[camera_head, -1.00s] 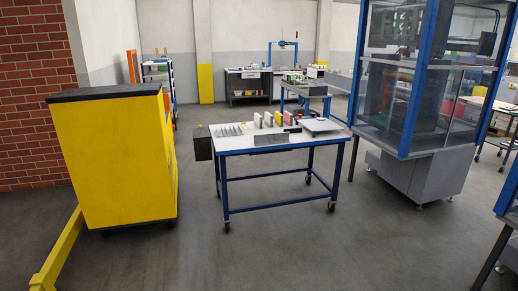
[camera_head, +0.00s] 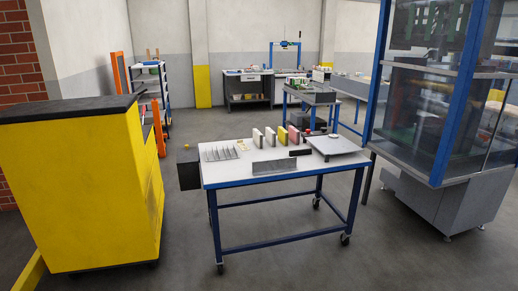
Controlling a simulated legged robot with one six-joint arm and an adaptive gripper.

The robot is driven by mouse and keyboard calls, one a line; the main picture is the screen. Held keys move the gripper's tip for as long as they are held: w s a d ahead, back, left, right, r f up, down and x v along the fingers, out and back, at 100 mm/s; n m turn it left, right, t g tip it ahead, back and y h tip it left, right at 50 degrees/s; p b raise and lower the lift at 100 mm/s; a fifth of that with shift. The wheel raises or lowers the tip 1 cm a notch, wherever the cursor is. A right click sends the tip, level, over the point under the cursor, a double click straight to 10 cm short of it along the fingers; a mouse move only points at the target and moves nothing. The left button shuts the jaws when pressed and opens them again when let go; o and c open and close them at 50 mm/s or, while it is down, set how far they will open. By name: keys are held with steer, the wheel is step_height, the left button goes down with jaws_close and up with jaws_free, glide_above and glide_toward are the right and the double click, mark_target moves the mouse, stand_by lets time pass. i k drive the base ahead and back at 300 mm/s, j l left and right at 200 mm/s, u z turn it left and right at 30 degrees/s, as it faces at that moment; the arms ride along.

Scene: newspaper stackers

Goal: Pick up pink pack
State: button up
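A pink pack (camera_head: 293,135) stands upright on the white top of a wheeled blue-framed table (camera_head: 232,175). It is the rightmost of a short row of packs. To its left stand a yellow pack (camera_head: 282,136), a pale pack (camera_head: 270,136) and another light pack (camera_head: 258,138). My gripper is not in view, so its state does not show.
A yellow cabinet (camera_head: 80,190) stands at the left. A glass-sided machine with blue posts (camera_head: 455,95) stands at the right. On the table are a grey plate (camera_head: 275,167), a flat scale-like device (camera_head: 333,146) and a spiked rack (camera_head: 221,154). The floor before the table is clear.

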mark_target(294, 137)
steer(key=i+l, duration=0.1)
steer(key=i, duration=1.35)
steer(key=i+u, duration=0.25)
steer(key=i, duration=0.3)
steer(key=i+l+u, duration=0.3)
steer(key=i, duration=0.25)
steer(key=i+l+z, duration=0.25)
steer(key=i, duration=0.2)
steer(key=i+l+z, duration=0.25)
steer(key=i, duration=0.2)
steer(key=k+j, duration=0.05)
steer(key=j, duration=0.05)
